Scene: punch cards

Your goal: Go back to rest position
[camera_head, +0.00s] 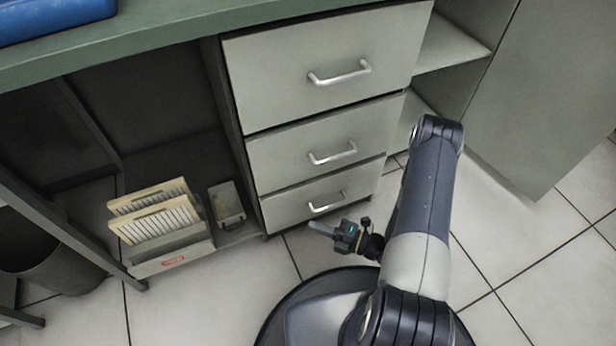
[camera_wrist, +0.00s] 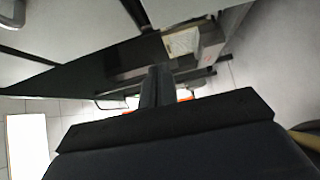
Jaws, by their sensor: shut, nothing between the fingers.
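My gripper (camera_head: 322,229) is low over the tiled floor in the head view, in front of the drawer unit's bottom drawer (camera_head: 316,201). Its fingers are together and hold nothing. In the wrist view the gripper (camera_wrist: 158,82) points away from the camera, its fingers close together. My arm reaches down from the right in the head view, bent at the elbow.
The drawer unit has three closed drawers, including the top drawer (camera_head: 279,86). Punch cards (camera_head: 157,225) stand in a box (camera_head: 160,258) at left, beside a small grey box (camera_head: 227,205). A dark bin (camera_head: 62,268) is further left. A cabinet door (camera_head: 545,95) stands open at right.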

